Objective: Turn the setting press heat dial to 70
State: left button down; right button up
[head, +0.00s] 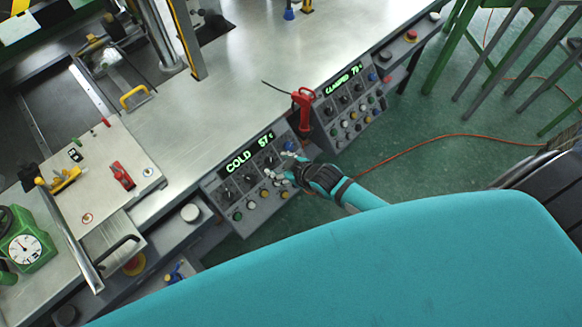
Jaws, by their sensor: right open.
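A grey control panel (236,204) on the bench front has a green display (249,152) reading "COLD 57" and a small unit mark. Below the display are dark dials, one of them at the left (226,194), and rows of coloured buttons. My right gripper (286,170) is open over the right part of this panel, close to its rightmost dials. The fingers partly hide the dials and buttons there, and contact cannot be told. The heat dial's label is too small to read. My left gripper is not in view.
A second panel (347,112) to the right has a display that seems to read "CLAMPED". A red-handled tool (304,108) stands between the panels. An orange cable (430,141) lies on the green floor. The metal bench top (250,60) behind is mostly clear.

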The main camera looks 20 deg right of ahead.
jog(key=v, duration=0.7)
dwell(0.3)
jog(key=s+d+f+m+g+h+b, duration=0.15)
jog(key=s+f, duration=0.25)
jog(key=f, duration=0.5)
jog(key=s+d+f+m+g+b, duration=0.1)
jog(key=s+d+f, duration=0.3)
jog(key=f, duration=0.5)
jog(key=s+d+f+m+g+h+b, duration=0.15)
jog(key=s+f, duration=0.35)
jog(key=f, duration=0.5)
jog(key=s+f+g+b, duration=0.1)
jog(key=s+f, duration=0.3)
jog(key=s, duration=0.3)
jog(key=s+a+f+g+b, duration=0.1)
jog(key=s+f+g, duration=0.1)
jog(key=s+f, duration=0.2)
jog(key=s+f+m+g+b, duration=0.1)
jog(key=s+f, duration=0.3)
jog(key=s, duration=0.6)
jog(key=shift+s+a+f, duration=0.3)
jog(key=shift+s+a, duration=0.1)
